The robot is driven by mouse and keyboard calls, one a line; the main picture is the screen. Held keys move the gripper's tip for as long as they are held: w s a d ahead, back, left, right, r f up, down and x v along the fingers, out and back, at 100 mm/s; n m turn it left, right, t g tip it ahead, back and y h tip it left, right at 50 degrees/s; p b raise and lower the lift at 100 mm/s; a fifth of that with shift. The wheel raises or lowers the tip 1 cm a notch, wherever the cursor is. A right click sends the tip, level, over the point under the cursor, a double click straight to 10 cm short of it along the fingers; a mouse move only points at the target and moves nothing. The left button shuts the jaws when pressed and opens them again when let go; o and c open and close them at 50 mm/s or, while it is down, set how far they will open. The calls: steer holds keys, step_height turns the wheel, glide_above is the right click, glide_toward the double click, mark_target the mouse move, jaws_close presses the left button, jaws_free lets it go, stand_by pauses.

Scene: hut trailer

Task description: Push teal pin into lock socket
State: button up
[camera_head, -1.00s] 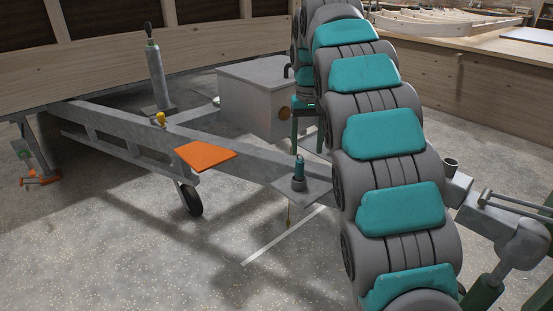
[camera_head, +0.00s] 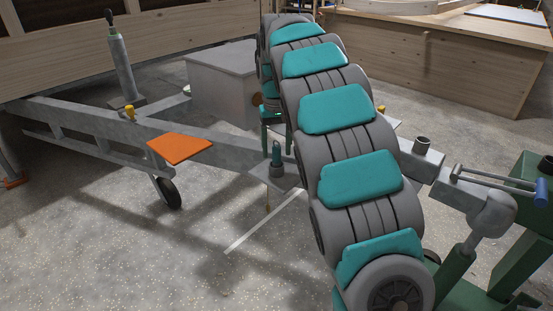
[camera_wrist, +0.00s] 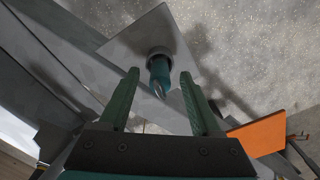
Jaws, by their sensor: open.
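The teal pin (camera_head: 276,155) stands upright in a grey round socket (camera_head: 276,170) on a flat plate (camera_head: 283,182) beside the trailer's drawbar. In the wrist view the pin (camera_wrist: 159,70) points toward the camera, with the socket collar (camera_wrist: 160,52) around its far end. My gripper (camera_wrist: 159,74) is open, with one green finger on each side of the pin and a gap to both. In the head view my gripper (camera_head: 275,125) shows only in part, just above the pin. How deep the pin sits in the socket cannot be told.
An orange panel (camera_head: 180,147) juts out left of the pin. A grey box (camera_head: 222,80) stands behind the drawbar (camera_head: 85,120), with a jack post (camera_head: 122,65) at left. The coupling head (camera_head: 490,207) and a blue handle (camera_head: 541,190) are at right.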

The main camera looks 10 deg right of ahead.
steer(key=shift+f, duration=0.25)
jaws_close()
stand_by(0.3)
